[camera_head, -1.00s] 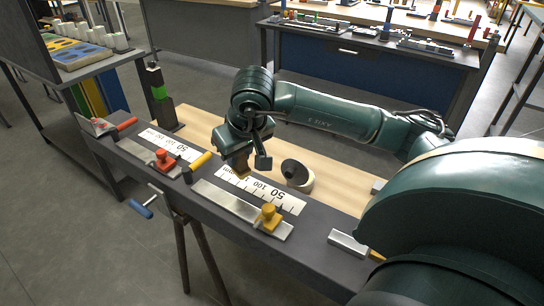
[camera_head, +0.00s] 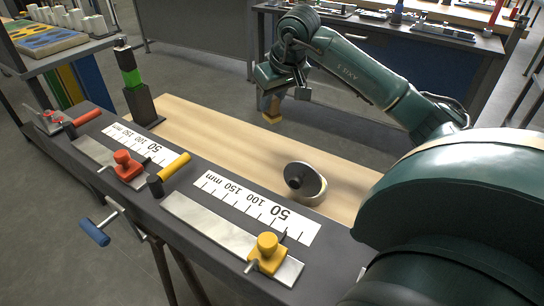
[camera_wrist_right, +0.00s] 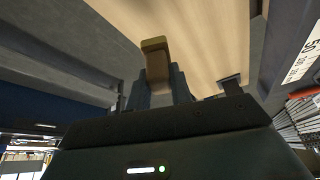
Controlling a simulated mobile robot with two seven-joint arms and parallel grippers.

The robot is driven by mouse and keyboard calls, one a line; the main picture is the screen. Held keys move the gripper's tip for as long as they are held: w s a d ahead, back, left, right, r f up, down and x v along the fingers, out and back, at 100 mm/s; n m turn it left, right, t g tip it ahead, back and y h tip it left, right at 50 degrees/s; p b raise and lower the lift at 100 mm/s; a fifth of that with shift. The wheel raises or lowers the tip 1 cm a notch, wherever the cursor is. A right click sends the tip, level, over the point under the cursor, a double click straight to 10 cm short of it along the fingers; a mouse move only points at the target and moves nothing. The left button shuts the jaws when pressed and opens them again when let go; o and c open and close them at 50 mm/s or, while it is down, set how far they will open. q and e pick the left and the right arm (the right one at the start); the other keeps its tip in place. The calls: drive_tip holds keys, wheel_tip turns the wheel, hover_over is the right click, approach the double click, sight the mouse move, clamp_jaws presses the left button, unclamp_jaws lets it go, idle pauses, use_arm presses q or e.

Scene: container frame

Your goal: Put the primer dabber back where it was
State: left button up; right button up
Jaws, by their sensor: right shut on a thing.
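My right gripper (camera_head: 277,92) is shut on a small brown piece with a yellowish end (camera_head: 270,108), which I take for the primer dabber. It is held in the air near the far edge of the pale wooden bench top, and I cannot see it touching anything. In the right wrist view the held dabber (camera_wrist_right: 154,58) stands out between the fingers (camera_wrist_right: 160,90), its yellowish end toward the wood. My left gripper is not in view.
On the bench are a round tape-like roll (camera_head: 305,184), a yellow clamp block (camera_head: 267,253), a red one (camera_head: 127,165), a yellow-and-black cylinder (camera_head: 170,173), printed scales (camera_head: 255,205) and a black-green upright post (camera_head: 133,80). The wood between post and roll is clear.

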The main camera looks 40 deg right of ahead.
wheel_tip(320, 180, down, 11)
drive_tip(key=shift+r+b, duration=0.1)
drive_tip(key=shift+b, duration=0.65)
drive_tip(key=o, duration=0.9)
drive_tip(key=shift+f, duration=0.2)
drive_tip(key=shift+r, duration=0.3)
drive_tip(key=p+v, duration=0.1)
drive_tip(key=v, duration=1)
drive_tip(key=shift+s+d+r, duration=0.1)
drive_tip(key=shift+s+r, duration=0.05)
drive_tip(key=shift+r, duration=0.2)
